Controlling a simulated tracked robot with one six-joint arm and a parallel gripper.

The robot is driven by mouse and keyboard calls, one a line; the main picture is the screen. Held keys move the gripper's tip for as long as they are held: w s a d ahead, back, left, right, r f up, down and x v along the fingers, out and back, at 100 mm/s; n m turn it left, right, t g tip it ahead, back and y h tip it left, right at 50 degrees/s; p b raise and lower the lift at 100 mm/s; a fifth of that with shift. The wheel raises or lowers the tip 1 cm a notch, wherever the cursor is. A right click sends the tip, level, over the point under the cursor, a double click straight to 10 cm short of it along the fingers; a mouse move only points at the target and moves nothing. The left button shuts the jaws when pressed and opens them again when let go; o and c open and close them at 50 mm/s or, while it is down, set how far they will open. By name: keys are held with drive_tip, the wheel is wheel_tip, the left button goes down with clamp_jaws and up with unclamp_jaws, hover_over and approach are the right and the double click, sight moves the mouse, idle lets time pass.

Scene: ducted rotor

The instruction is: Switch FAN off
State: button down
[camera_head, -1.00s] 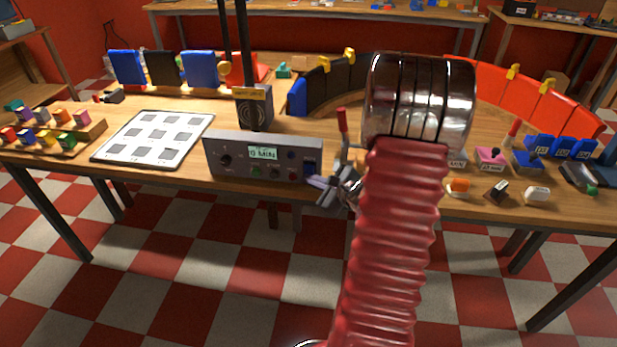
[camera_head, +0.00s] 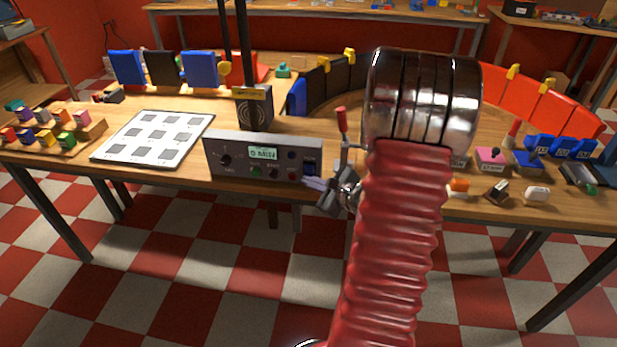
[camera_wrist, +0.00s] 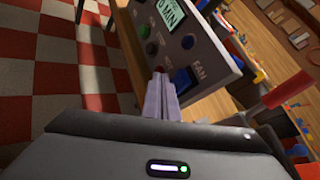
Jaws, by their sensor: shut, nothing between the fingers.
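A grey control panel (camera_head: 225,158) stands at the front edge of the wooden bench, with a lit green display (camera_head: 263,153), a dark knob (camera_head: 225,160) and small buttons. The blue FAN switch (camera_head: 310,168) is at the panel's right end. In the wrist view the FAN switch (camera_wrist: 183,80) is beside its "FAN" label (camera_wrist: 198,72). My gripper (camera_head: 312,183) is shut and empty, just in front of and below the switch. In the wrist view my gripper's fingertips (camera_wrist: 160,82) are close to the switch; I cannot tell whether they touch the panel.
A red-handled lever (camera_head: 342,122) rises just right of the panel; its red handle (camera_wrist: 288,88) also shows in the wrist view. A white tray with grey squares (camera_head: 150,138) lies to the left. My arm hides the bench right of the lever.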

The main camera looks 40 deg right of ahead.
drive_tip(key=shift+a, duration=0.1)
drive_tip(key=s+a+r, duration=0.2)
drive_tip(key=a, duration=0.1)
drive_tip(key=shift+s+a, duration=0.2)
drive_tip(key=shift+s, duration=0.15)
idle(0.7)
